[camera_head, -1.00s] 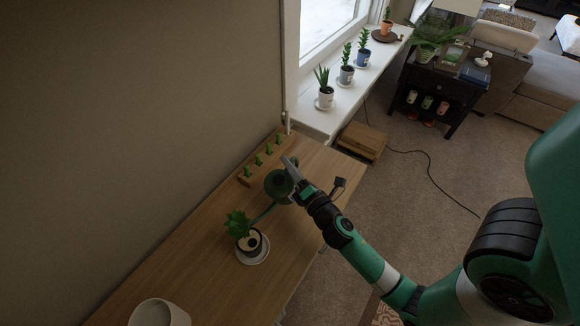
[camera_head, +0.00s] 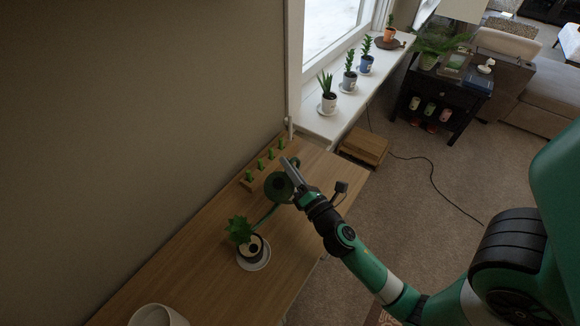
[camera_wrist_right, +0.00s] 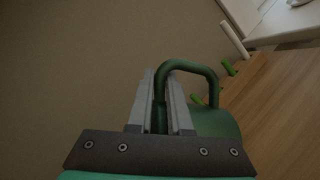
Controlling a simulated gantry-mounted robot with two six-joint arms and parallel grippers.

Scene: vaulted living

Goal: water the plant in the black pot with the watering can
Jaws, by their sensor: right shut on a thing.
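The green watering can (camera_head: 277,187) is in the grip of my right gripper (camera_head: 291,172), above the wooden table. In the right wrist view the can's handle (camera_wrist_right: 190,66) runs between the two fingers of the gripper (camera_wrist_right: 162,100), which are shut on it. The can's spout points down and left to the potted plant (camera_head: 239,230), and its tip is at the plant's leaves. I cannot tell whether water is flowing. My left gripper is not in view.
A white pot (camera_head: 158,315) is at the near end of the table (camera_head: 215,285). Several potted plants line the white window sill (camera_head: 318,122).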

